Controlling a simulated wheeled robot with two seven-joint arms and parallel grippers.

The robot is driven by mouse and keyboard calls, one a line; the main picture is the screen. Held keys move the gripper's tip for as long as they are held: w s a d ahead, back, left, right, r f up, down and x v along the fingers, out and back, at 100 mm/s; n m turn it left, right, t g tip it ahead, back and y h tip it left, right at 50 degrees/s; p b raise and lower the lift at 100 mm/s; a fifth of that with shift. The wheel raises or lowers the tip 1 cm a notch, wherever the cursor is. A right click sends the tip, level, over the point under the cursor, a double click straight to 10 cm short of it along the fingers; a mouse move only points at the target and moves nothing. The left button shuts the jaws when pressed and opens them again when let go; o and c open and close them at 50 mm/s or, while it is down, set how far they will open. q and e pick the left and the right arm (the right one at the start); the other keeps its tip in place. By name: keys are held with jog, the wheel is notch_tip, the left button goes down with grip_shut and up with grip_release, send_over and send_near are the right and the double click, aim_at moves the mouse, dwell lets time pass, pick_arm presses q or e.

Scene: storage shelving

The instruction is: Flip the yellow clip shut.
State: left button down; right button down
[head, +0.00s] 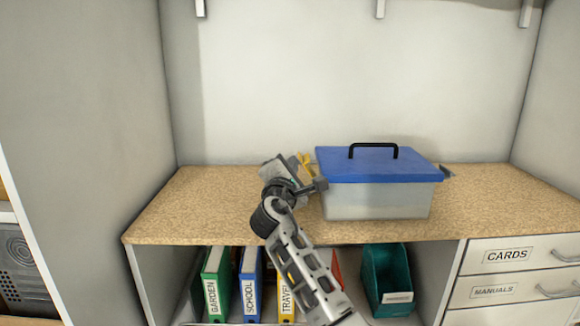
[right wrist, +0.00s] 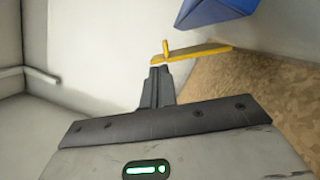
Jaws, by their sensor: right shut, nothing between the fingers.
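The yellow clip (head: 305,161) is at the left end of the storage box, beside its blue lid (head: 376,166). In the right wrist view the clip (right wrist: 198,52) is a long flat bar with a short tab near its left end. It juts out from below the lid's corner (right wrist: 212,10). My right gripper is shut and empty, and its fingertips (right wrist: 159,73) appear just below the clip's outer end. I cannot tell whether they touch it. In the head view the gripper's body hides part of the clip's surroundings. My left gripper is not in view.
The box (head: 376,201) has translucent walls and a black handle (head: 373,147) on top. Below are binders (head: 216,285), a teal file holder (head: 388,280) and drawers (head: 515,256).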

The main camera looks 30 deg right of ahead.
aim_at(308, 160)
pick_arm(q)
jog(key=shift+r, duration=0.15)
pick_arm(e)
jog(key=shift+r, duration=0.1)
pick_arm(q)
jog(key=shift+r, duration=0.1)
pick_arm(e)
jog(key=shift+s+d+r+m, duration=0.1)
jog(key=shift+m, duration=0.3)
